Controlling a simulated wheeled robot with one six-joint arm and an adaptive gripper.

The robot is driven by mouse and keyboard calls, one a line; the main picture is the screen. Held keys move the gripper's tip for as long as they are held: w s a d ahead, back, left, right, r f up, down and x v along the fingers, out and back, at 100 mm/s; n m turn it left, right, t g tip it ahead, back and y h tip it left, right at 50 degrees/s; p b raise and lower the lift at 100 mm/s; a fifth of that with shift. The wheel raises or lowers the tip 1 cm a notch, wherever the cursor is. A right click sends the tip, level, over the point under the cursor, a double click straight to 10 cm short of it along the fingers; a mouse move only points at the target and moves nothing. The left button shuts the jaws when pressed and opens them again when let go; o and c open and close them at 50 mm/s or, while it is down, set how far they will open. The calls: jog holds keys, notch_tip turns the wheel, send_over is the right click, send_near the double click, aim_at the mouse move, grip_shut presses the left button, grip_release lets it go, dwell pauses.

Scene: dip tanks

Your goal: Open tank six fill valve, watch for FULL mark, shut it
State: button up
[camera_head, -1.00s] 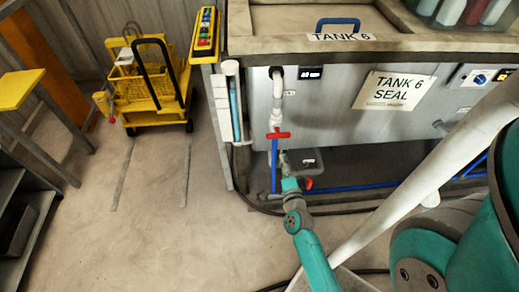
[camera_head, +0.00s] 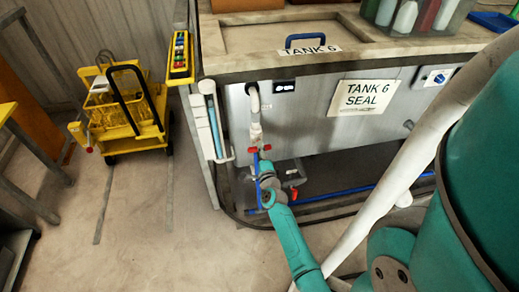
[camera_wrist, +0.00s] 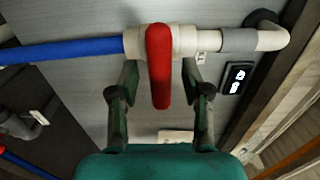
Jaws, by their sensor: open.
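The tank 6 fill valve has a red handle (camera_head: 259,149) on the white vertical pipe at the tank front. In the wrist view the red handle (camera_wrist: 159,65) lies crosswise to the pipe. My gripper (camera_wrist: 160,78) is open, with one finger on each side of the handle and gaps showing. In the head view my gripper (camera_head: 266,178) is just below the valve, small and partly hidden by my wrist. A sight tube (camera_head: 215,130) with blue liquid stands at the tank's left corner. Any FULL mark is too small to read.
A blue hose (camera_head: 335,192) runs low along the tank. A red-handled fitting (camera_head: 294,192) is near the floor. A small dark display (camera_head: 285,86) is beside the pipe. A yellow cart (camera_head: 125,108) and a button box (camera_head: 180,56) are at left. Floor between is clear.

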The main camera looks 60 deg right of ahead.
jog(key=shift+w+d, duration=0.45)
jog(key=shift+d, duration=0.1)
grip_shut()
